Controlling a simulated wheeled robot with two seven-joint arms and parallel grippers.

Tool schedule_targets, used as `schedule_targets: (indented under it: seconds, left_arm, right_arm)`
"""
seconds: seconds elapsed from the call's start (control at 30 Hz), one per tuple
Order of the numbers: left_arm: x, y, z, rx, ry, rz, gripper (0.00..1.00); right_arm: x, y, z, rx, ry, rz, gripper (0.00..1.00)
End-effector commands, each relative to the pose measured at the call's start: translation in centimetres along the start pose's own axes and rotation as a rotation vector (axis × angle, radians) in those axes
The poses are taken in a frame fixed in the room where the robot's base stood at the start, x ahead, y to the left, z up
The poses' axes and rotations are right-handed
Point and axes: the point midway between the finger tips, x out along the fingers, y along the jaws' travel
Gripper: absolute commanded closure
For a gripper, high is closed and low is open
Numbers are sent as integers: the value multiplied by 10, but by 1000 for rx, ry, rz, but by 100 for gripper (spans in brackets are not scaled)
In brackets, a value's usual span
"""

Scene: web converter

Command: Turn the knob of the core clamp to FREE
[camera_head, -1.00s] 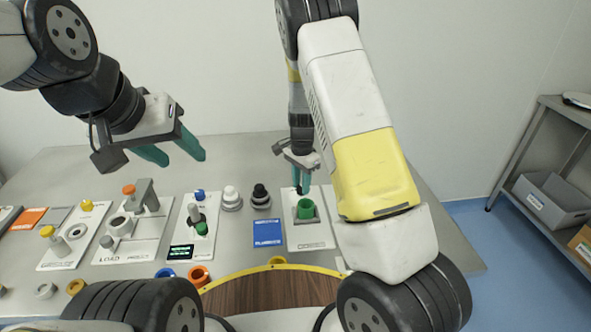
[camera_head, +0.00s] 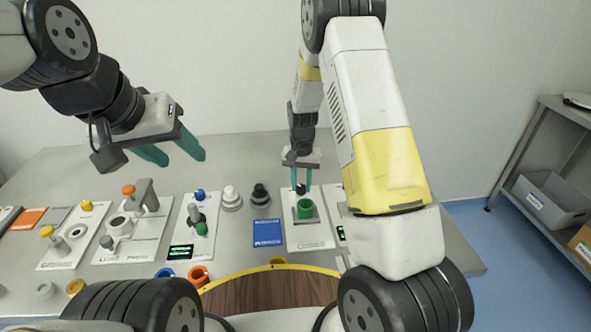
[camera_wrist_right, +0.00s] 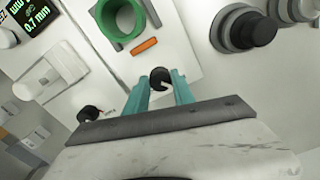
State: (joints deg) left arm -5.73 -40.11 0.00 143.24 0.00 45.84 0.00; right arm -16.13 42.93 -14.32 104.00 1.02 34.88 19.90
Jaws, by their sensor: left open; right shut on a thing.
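A white panel with a green ring (camera_head: 305,209) stands on the table, right of the blue card; the ring also shows in the right wrist view (camera_wrist_right: 121,22). Behind the ring is a small black knob (camera_wrist_right: 160,77) with a white pointer mark. My right gripper (camera_head: 301,187) is shut on this knob, one teal finger on each side. The pointer slants toward the lower right in the wrist view; I cannot read any FREE label. An orange bar (camera_wrist_right: 145,46) lies between knob and ring. My left gripper (camera_head: 176,153) is open and empty above the table's left part.
A blue card (camera_head: 267,233) and black and white round knobs (camera_head: 260,194) stand left of the panel. Another black knob (camera_wrist_right: 88,114) and a small display (camera_wrist_right: 35,15) are on the neighbouring panel. A shelf (camera_head: 550,150) with a grey bin stands far right.

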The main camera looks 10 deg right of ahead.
Motion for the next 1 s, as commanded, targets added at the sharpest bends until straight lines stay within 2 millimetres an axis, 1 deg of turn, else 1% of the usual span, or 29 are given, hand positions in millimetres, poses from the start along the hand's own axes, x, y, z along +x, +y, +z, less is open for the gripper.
schedule_targets:
  seconds: [0.53, 0.57, 0.63, 0.67, 0.93, 1.0]
  left_arm:
    - [0, 0, 0, 0, 0, 0, 48]
    - [0, 0, 0, 0, 0, 0, 48]
    - [0, 0, 0, 0, 0, 0, 48]
    - [0, 0, 0, 0, 0, 0, 48]
    - [0, 0, 0, 0, 0, 0, 48]
    - [0, 0, 0, 0, 0, 0, 48]
  right_arm:
    - [0, 0, -1, -25, 4, 0, 100]
    - [0, 0, -1, -25, 4, 0, 64]
    - [0, 0, -1, -24, 3, 0, 51]
    - [0, 0, -1, -24, 3, 0, 48]
    - [0, 0, 0, -24, 1, 0, 48]
    - [-3, 0, -1, -24, 2, -1, 48]
